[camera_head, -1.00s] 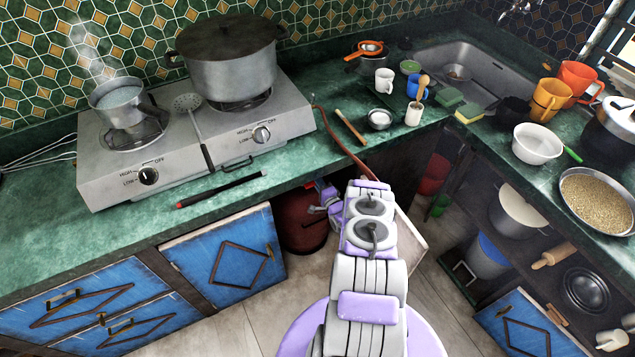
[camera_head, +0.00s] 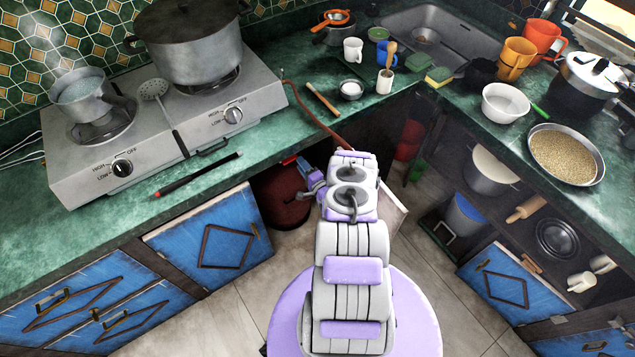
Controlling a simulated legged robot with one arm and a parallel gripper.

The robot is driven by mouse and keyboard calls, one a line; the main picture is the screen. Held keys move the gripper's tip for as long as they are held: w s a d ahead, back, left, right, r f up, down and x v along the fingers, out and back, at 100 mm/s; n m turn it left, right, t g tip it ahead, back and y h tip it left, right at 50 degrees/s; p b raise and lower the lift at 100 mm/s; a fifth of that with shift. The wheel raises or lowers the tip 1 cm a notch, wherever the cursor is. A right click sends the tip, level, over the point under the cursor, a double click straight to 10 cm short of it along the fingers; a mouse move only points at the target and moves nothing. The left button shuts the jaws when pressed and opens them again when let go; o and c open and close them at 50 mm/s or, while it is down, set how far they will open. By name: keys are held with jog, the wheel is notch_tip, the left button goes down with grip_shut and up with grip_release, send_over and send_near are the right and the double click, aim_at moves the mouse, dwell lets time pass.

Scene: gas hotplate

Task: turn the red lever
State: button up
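A dark red gas cylinder (camera_head: 283,197) stands in the open bay under the counter. A small bright red piece (camera_head: 289,160) shows at the top of this bay, just under the counter edge; it may be the red lever, but it is too small to be sure. My gripper (camera_head: 307,176) is at the far end of my purple and white arm, at the bay opening, right of the cylinder and close to the red piece. My arm and wrist partly hide it. I cannot tell whether its fingers are open or touch anything.
A brown hose (camera_head: 312,113) runs from the two-burner hotplate (camera_head: 165,134) over the counter edge towards the bay. Blue cabinet doors (camera_head: 212,238) stand left of the bay and an open panel (camera_head: 391,213) stands right. The tiled floor (camera_head: 243,310) is clear.

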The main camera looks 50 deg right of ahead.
jog(key=v, duration=1.2)
